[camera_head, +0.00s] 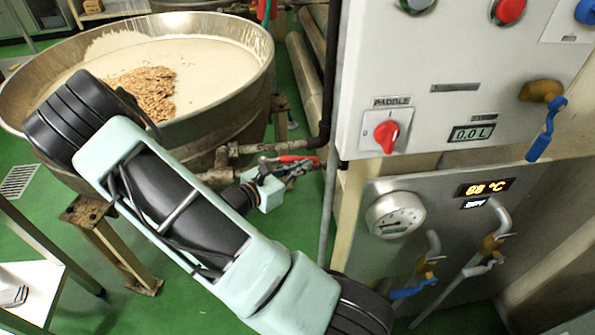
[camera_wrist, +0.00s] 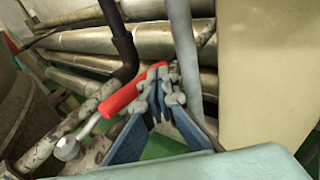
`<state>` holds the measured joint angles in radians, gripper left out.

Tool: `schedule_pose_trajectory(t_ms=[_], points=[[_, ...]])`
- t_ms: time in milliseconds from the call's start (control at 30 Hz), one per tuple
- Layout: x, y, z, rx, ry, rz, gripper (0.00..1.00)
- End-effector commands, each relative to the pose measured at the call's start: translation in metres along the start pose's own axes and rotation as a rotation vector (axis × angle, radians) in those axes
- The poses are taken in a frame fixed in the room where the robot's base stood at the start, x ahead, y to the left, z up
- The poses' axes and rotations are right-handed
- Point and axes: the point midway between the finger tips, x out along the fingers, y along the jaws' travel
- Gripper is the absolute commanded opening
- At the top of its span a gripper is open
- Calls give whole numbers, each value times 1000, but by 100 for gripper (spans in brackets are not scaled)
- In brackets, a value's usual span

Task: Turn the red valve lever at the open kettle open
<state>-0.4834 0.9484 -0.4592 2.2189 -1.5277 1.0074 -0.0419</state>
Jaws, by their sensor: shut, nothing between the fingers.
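The open kettle (camera_head: 262,90) is a wide steel pan holding pale cream and a heap of nuts, at the upper left in the head view. The red valve lever (camera_head: 298,159) is by the pipe at its lower right. In the wrist view the red lever (camera_wrist: 128,92) slants up to the right from its pale metal stem. My gripper (camera_head: 300,172) is shut and empty, its fingertips close by the lever. In the wrist view my gripper (camera_wrist: 163,82) is just right of the red grip's upper end. I cannot tell whether they touch.
A control panel (camera_head: 455,60) with a red paddle knob (camera_head: 386,137) stands to the right. Below it is a steel cabinet with a gauge (camera_head: 395,215) and blue-handled valves. A dark upright pipe (camera_wrist: 122,45) and a grey upright pipe (camera_wrist: 183,40) stand close to the lever.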

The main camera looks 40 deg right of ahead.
Motion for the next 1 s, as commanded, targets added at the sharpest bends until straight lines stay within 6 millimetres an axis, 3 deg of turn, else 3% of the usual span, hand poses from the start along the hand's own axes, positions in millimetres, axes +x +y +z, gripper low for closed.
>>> schedule_pose_trajectory(t_ms=[400,1000], points=[[17,10,4,1,0,1,0],[18,11,4,0,0,1,0]])
